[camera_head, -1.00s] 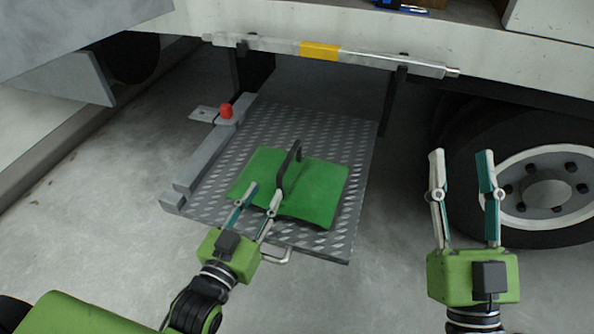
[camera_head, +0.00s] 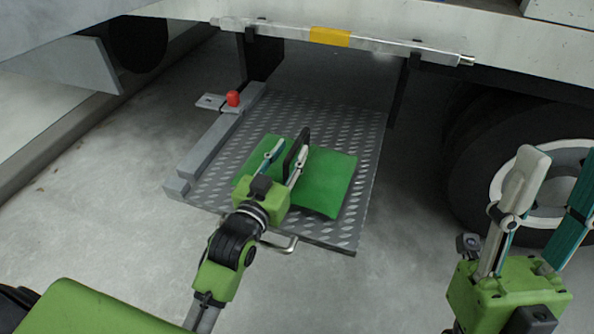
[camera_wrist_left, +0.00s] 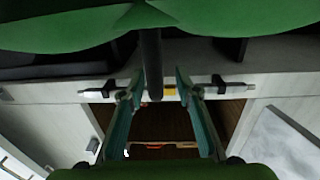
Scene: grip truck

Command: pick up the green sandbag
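The green sandbag (camera_head: 328,182) lies flat on a diamond-plate metal platform (camera_head: 340,232), its black handle (camera_head: 303,142) standing up. My left gripper (camera_head: 289,150) is open, with its fingertips at the handle. In the left wrist view the handle (camera_wrist_left: 152,62) hangs between the two spread fingers (camera_wrist_left: 160,78), nearer the left one, with gaps showing. The green bag (camera_wrist_left: 235,14) fills the top of that view. My right gripper (camera_head: 561,168) is open and empty at the right, in front of the truck wheel.
A red knob (camera_head: 233,98) sits at the platform's left side, by a raised grey rail (camera_head: 205,150). A truck bar with a yellow band (camera_head: 330,37) runs above the platform's back. A wheel (camera_head: 485,160) stands at the right. Concrete floor is clear at the left.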

